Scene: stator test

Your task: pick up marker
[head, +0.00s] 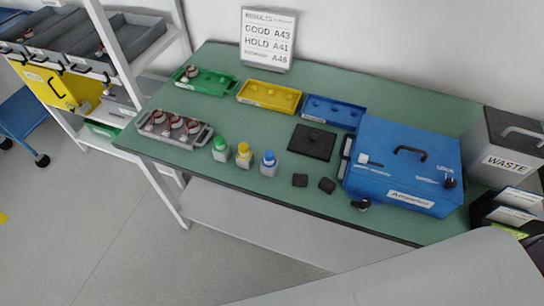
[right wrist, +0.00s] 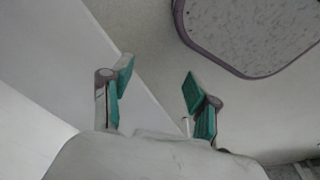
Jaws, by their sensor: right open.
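No pen-shaped marker can be made out. Three small bottle-like items with coloured caps stand upright in a row near the table's front edge in the head view: green-capped (head: 220,149), yellow-capped (head: 244,156) and blue-capped (head: 268,164). I cannot tell whether these are the markers. My right gripper (right wrist: 158,74) shows in the right wrist view, its two green-padded fingers apart and nothing between them. It is away from the tabletop items, none of which show in that view. My left gripper is in neither view.
The green table (head: 210,70) carries green (head: 206,82), yellow (head: 269,96) and blue (head: 334,113) trays, a grey tray of stators (head: 174,129), a black plate (head: 311,142), a blue tester (head: 402,165) and a waste bin (head: 508,150). A shelf rack stands left.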

